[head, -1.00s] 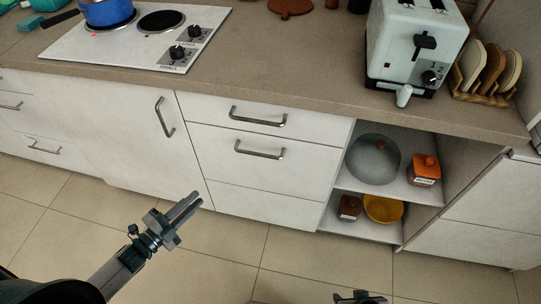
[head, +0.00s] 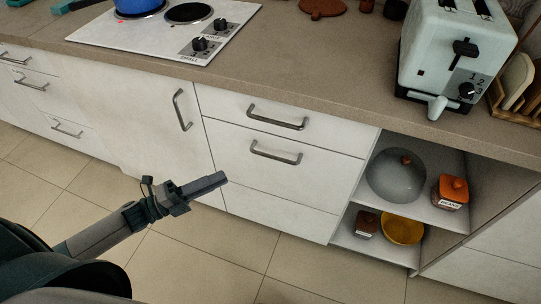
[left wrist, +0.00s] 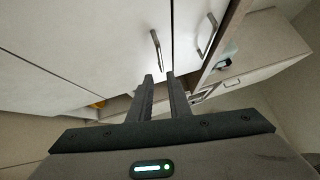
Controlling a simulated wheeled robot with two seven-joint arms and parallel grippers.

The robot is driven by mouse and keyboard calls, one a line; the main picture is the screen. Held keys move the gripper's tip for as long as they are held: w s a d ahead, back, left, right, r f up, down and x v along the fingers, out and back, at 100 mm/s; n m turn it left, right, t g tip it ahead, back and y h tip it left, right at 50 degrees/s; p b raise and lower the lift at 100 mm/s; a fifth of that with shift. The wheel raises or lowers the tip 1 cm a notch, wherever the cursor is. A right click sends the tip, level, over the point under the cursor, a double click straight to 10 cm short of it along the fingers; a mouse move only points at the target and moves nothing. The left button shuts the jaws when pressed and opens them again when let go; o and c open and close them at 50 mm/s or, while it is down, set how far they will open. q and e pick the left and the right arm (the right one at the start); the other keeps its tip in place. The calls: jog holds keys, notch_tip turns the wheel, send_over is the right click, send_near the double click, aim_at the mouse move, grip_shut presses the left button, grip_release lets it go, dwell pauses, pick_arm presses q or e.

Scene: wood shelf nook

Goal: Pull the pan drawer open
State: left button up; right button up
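A white drawer stack stands under the counter, all fronts closed. The top drawer (head: 240,104) has a metal bar handle (head: 278,117). The deeper drawer (head: 228,145) below has a similar handle (head: 276,152). A low panel (head: 290,210) without a visible handle is beneath. I cannot tell from labels which is the pan drawer. My left gripper (head: 224,179) is in front of the lower fronts, left of and below the deeper drawer's handle, touching nothing visible. In the left wrist view its fingers (left wrist: 160,77) are apart and empty, with bar handles beyond. My right gripper is out of view.
A cabinet door with a vertical handle (head: 181,110) is left of the drawers. An open shelf nook to the right holds a grey dome (head: 396,178), jars and a yellow bowl (head: 402,228). A toaster (head: 455,60) and hob (head: 150,30) stand on the counter. The tiled floor is clear.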

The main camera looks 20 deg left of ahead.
aim_at(270, 157)
pick_arm(q)
jog(key=shift+p+x, duration=0.85)
jog(key=shift+x, duration=7.5)
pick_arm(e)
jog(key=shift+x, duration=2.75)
pick_arm(q)
jog(key=shift+s+f, duration=0.1)
jog(key=shift+f, duration=0.05)
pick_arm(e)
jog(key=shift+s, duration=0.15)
pick_arm(q)
grip_shut()
